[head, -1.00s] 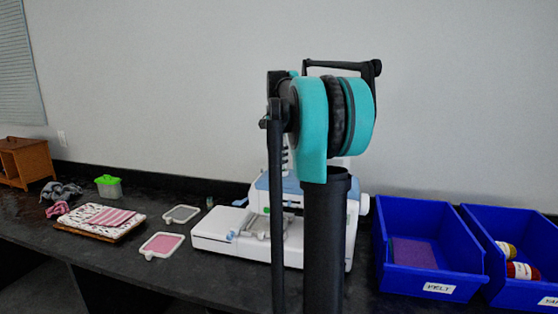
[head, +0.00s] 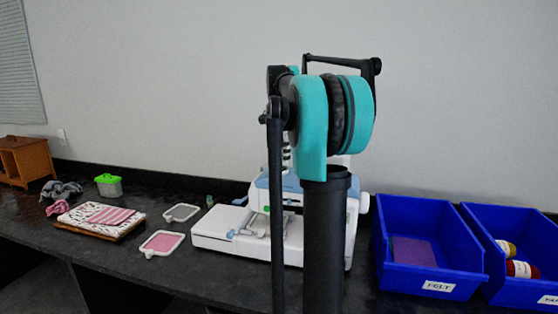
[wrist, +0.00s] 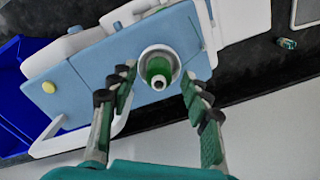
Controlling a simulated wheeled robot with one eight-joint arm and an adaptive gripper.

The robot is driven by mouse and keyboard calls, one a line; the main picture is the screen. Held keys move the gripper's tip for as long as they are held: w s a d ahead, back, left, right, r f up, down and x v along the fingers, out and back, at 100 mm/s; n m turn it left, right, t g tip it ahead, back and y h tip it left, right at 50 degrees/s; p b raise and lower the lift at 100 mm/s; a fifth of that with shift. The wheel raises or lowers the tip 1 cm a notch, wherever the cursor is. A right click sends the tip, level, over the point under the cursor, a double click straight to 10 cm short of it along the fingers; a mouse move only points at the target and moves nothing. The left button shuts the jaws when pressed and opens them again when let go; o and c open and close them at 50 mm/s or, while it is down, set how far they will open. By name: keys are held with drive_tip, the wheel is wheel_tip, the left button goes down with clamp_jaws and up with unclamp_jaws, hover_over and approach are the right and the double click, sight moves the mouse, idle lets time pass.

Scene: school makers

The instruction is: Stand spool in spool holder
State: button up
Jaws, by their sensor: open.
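A green spool (wrist: 157,66) with a pale hub shows end-on in the wrist view. A pale round cup, the spool holder (wrist: 143,58), rings it on the light blue top of the white sewing machine (wrist: 70,72). The spool looks upright inside the cup; how deep it sits I cannot tell. My gripper (wrist: 158,76) is open, with one green-padded finger on each side of the spool and visible gaps between. In the head view my arm hides the spool and holder, and covers part of the sewing machine (head: 225,242).
Blue bins (head: 425,255) stand to the right on the dark table (head: 120,255). A small green item (wrist: 287,43) lies on the table beside the machine.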

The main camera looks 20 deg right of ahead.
sight(279, 157)
wheel_tip(279, 157, up, 11)
idle(0.4)
idle(0.4)
